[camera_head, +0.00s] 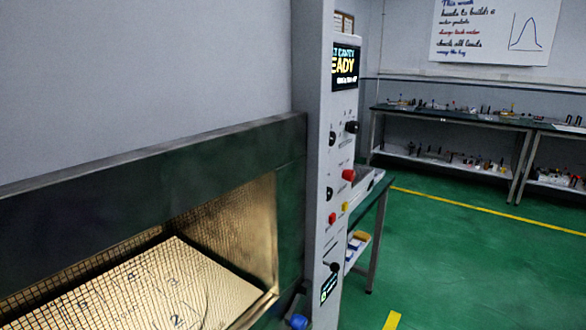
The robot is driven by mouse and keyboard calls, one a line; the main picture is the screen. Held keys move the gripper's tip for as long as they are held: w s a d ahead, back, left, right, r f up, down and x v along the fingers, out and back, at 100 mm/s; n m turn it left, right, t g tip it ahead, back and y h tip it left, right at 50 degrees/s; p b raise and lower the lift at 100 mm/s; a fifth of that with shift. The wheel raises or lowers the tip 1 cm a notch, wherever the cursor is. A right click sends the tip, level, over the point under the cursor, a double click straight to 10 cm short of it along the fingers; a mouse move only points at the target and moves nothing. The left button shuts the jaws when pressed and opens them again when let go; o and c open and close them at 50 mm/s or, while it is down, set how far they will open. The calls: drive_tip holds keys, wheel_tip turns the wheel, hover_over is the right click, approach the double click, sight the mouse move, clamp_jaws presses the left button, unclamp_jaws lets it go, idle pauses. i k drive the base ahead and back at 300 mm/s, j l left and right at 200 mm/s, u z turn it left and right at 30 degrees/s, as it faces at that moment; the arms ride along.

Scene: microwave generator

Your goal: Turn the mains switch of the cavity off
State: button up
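The cavity (90,205) is a dark-framed box at the left with a lit, mesh-lined interior. Its control panel (340,220) is a tall grey column seen at a steep angle. The panel carries several black knobs, including an upper knob (352,127) and a lower knob (334,267). I cannot tell which one is the mains switch; the labels are too small to read. A red button (348,175) sits mid-panel, with small red and yellow buttons below. My gripper is not in view.
A numbered board (130,290) lies inside the cavity. A blue round object (297,321) shows at the bottom edge, partly cut off. A table (370,215) stands behind the panel. Benches (450,118) line the far wall. The green floor (450,260) at right is clear.

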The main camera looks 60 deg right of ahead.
sight(349, 175)
drive_tip(key=z, duration=1.25)
